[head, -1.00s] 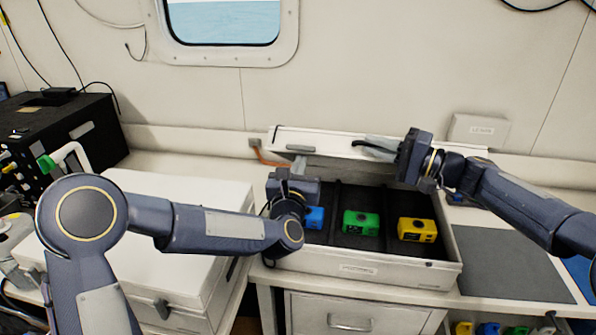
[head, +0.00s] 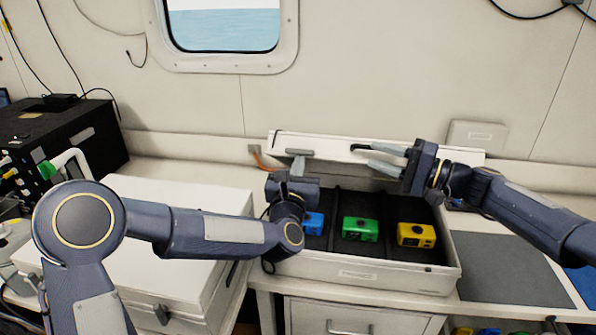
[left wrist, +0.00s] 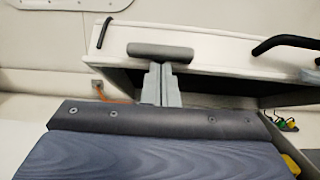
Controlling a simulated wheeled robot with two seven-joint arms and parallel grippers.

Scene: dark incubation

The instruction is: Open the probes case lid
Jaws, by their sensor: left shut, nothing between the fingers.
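The probes case (head: 358,275) is a white box on the counter, with its lid (head: 325,142) raised at the back. Inside its dark tray sit a blue probe (head: 313,223), a green probe (head: 360,229) and a yellow probe (head: 416,235). My left gripper (head: 297,165) is shut and empty in front of the lid's left part. In the left wrist view its fingers (left wrist: 160,84) are together, just below a grey bar (left wrist: 160,52) on the lid. My right gripper (head: 378,160) is open at the lid's right part, near a dark handle (head: 362,147).
A closed white case (head: 180,190) stands left of the probes case, with black equipment (head: 65,135) behind it. A grey mat (head: 510,268) lies on the right counter. The wall is close behind the lid.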

